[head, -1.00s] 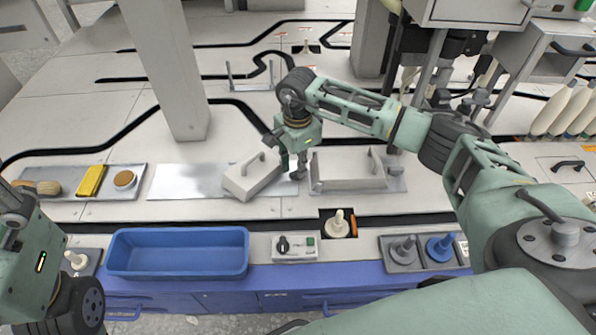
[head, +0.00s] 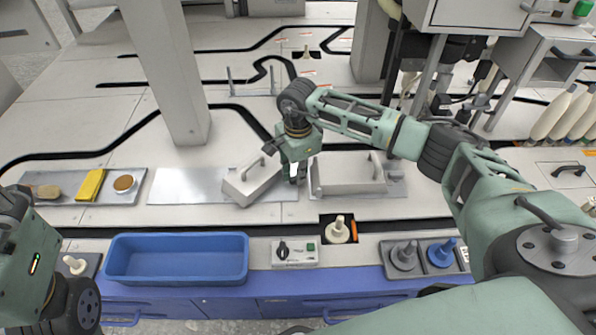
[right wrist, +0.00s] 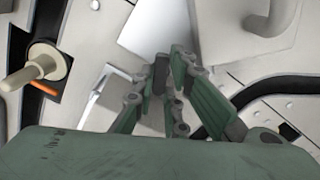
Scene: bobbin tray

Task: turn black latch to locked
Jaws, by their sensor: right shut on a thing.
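My right gripper (head: 297,176) points down between two pale grey covers. It is shut on a small dark piece at the plate's edge, apparently the black latch, which the fingers almost wholly hide. The left cover (head: 250,180) has a handle and sits turned askew on the metal plate (head: 180,185). The right cover (head: 345,172) lies straight. Of my left arm only a part shows at the left edge; its fingers are out of view.
A blue bin (head: 178,273) and a small control box (head: 295,254) with a black knob stand at the front. A cream bobbin (head: 338,230) sits in a dark recess. A grey tray (head: 421,263) is at front right, a brush tray (head: 70,198) at left. A pillar (head: 168,75) rises behind.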

